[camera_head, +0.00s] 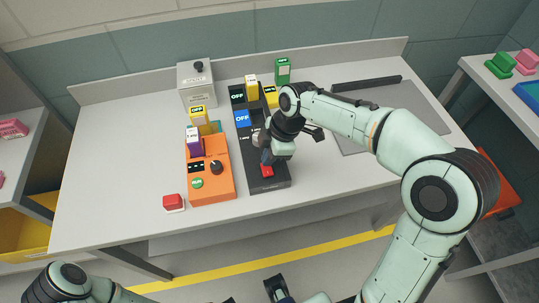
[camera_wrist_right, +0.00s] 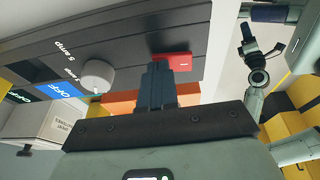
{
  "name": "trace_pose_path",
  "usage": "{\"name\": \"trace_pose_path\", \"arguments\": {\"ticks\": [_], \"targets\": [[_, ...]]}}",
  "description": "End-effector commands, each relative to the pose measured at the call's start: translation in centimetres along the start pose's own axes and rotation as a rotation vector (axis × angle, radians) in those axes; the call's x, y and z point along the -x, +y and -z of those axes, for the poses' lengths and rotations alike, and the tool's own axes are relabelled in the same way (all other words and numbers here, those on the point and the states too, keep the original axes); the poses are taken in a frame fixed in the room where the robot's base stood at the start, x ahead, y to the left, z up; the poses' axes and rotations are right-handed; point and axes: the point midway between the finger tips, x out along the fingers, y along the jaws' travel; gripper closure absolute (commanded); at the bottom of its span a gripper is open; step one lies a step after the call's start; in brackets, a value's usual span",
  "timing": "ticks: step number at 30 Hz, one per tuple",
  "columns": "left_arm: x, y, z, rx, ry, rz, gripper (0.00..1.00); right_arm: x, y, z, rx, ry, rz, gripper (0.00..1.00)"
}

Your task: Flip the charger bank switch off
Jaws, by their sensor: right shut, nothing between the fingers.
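The dark charger bank (camera_head: 279,182) stands on the table, with a blue OFF label (camera_head: 242,118) and a pale round knob. A red switch (camera_head: 267,171) sits at its near end. In the right wrist view the switch (camera_wrist_right: 178,61) is beside my right fingertips, partly behind them; I cannot tell whether they touch. The knob (camera_wrist_right: 97,76) and the OFF label (camera_wrist_right: 47,90) show to the left there. My right gripper (camera_head: 267,157) is shut and empty, over the bank's near end.
An orange charger (camera_head: 221,175) with a purple battery (camera_head: 194,141) stands left of the bank. A red button (camera_head: 173,202) is near the table's front edge. A grey box (camera_head: 197,84) and a green battery (camera_head: 283,71) stand behind. The table's left part is clear.

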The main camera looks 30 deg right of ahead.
Motion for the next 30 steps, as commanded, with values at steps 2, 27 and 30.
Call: {"name": "trace_pose_path", "arguments": {"ticks": [2,27,30], "targets": [[0.0,0.0,0.0,0.000,0.000,0.000,0.57,-0.1,-0.1,0.0,0.000,-0.001,0.004,1.00],[-0.5,-0.2,0.0,0.000,-0.001,0.000,0.57,0.4,-1.6,0.1,-0.001,-0.001,0.003,1.00],[-0.1,-0.1,0.0,0.000,0.000,0.000,0.57,0.8,-1.6,0.3,0.000,0.000,0.002,1.00]]}}
